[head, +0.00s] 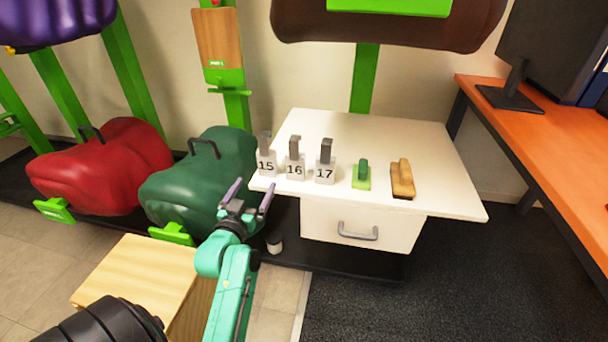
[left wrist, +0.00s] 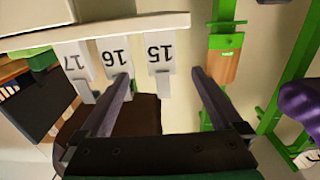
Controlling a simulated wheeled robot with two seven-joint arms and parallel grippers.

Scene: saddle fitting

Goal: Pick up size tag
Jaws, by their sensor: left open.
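Three grey size tags with dark upright handles stand in a row on the white table (head: 400,140): tag 15 (head: 266,166), tag 16 (head: 295,168) and tag 17 (head: 325,172). My left gripper (head: 254,187) is open and empty, just in front of the table's left front corner, near tag 15 and apart from it. In the left wrist view the tags appear upside down. Tag 15 (left wrist: 160,55) shows between and beyond the two open fingers (left wrist: 161,76). Tag 16 (left wrist: 113,58) is partly behind one finger, and tag 17 (left wrist: 77,65) lies farther left. My right gripper is out of view.
A green block (head: 361,176) and a wooden-backed brush-like block (head: 402,179) stand right of the tags. Red (head: 100,170) and green (head: 205,180) saddles are at left. A light wooden box (head: 135,275) is front left. An orange desk (head: 545,120) stands at right.

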